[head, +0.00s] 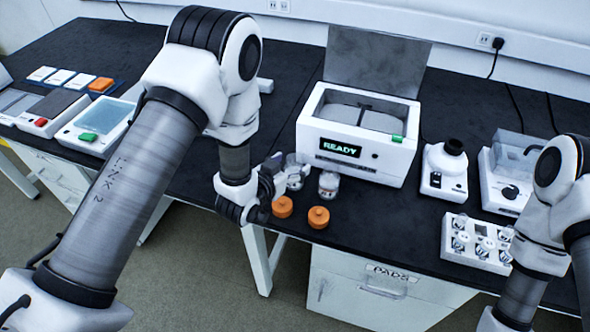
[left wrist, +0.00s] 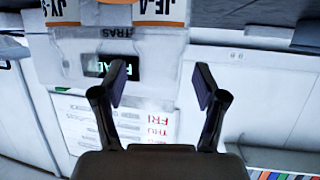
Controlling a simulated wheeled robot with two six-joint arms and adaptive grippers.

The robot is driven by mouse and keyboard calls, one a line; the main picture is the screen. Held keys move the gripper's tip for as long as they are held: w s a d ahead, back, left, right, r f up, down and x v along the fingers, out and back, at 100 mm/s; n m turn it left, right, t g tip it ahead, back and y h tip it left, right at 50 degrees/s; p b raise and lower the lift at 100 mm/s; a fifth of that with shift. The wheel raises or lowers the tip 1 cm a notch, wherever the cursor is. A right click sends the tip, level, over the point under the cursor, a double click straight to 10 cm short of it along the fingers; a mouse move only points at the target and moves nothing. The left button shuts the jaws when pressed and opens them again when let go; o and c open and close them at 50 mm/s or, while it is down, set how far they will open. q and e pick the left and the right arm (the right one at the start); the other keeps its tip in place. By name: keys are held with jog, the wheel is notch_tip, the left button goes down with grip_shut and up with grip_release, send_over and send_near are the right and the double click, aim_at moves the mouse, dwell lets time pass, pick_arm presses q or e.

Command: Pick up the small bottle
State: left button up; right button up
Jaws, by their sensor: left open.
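Two small clear bottles with white labels stand on the black bench in front of the READY machine: a left one (head: 295,176) and a right one (head: 328,186). In the left wrist view their labelled sides show at the top edge, cut off, one at left (left wrist: 62,12) and one at right (left wrist: 160,12). My left gripper (head: 277,170) is just left of the left bottle and partly overlaps it in the head view. Its jaws (left wrist: 160,85) are open, with nothing held between them. My right gripper is out of view.
The white READY machine (head: 360,130) stands close behind the bottles. A white vial rack (head: 478,243) and a small white device (head: 445,172) are at right.

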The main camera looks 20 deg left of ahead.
pick_arm(q)
jog(key=shift+x, duration=1.05)
jog(key=shift+r, duration=0.1)
grip_shut()
